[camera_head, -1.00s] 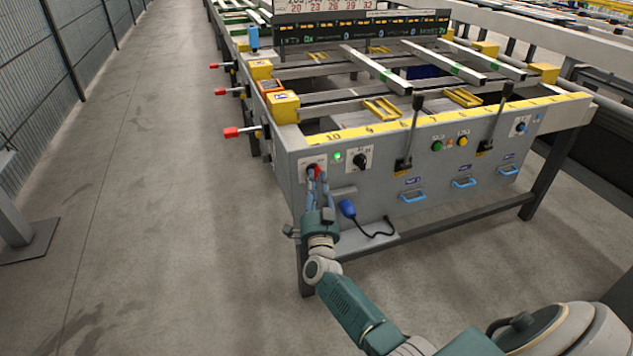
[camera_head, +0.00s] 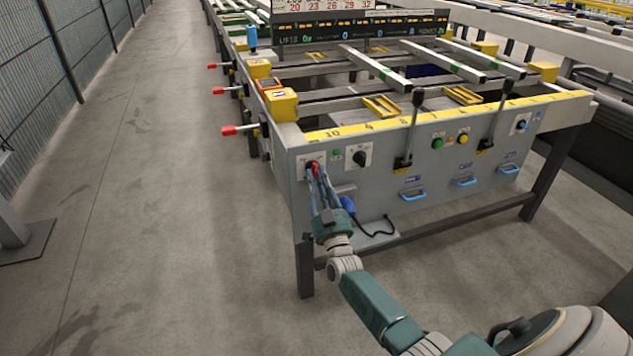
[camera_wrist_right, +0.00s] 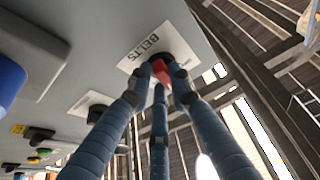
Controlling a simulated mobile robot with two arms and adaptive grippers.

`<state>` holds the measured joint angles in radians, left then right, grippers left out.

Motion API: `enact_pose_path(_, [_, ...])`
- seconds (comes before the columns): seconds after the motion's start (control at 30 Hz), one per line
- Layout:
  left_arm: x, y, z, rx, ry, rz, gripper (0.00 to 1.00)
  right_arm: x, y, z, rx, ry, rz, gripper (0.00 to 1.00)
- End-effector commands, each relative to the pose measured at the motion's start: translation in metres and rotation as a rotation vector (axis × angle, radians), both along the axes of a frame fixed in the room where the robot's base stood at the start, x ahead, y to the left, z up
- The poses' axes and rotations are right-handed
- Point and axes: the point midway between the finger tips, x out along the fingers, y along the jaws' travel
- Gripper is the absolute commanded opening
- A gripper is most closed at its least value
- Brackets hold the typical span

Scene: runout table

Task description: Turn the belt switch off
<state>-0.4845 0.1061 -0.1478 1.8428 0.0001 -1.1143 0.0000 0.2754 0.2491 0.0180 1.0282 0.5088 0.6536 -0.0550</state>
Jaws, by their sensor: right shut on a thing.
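The belt switch (camera_head: 314,165) is a red knob on a white plate at the left end of the grey front panel. In the right wrist view the red knob (camera_wrist_right: 160,70) sits on a plate (camera_wrist_right: 139,49) lettered BELTS. My right gripper (camera_head: 316,172) has its blue fingers shut around the knob, which they partly hide. The knob looks turned at a slant to its plate. The small green lamp (camera_head: 337,154) just right of the switch looks dark. My left gripper is not in view.
A black rotary knob (camera_head: 359,157) is right of the lamp. Two black levers (camera_head: 411,130) (camera_head: 496,118), green and yellow buttons (camera_head: 438,143) and blue handles (camera_head: 412,195) are further right. A blue plug-like thing (camera_head: 348,205) with a black cable is close beside my gripper.

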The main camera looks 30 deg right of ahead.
Motion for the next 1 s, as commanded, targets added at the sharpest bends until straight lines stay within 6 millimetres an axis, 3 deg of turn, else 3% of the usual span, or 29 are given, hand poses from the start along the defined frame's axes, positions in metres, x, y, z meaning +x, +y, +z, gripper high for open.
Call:
enact_pose_path(0.2, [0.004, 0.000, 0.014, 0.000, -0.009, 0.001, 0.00, -0.001, -0.004, 0.002, -0.205, 0.046, -0.002, 0.00])
enact_pose_path(0.47, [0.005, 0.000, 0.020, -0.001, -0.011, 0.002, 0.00, -0.001, -0.006, 0.005, -0.446, 0.103, -0.002, 0.00])
enact_pose_path(1.0, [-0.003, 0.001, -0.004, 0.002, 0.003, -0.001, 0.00, -0.002, -0.008, 0.009, -0.861, 0.204, -0.001, 0.00])
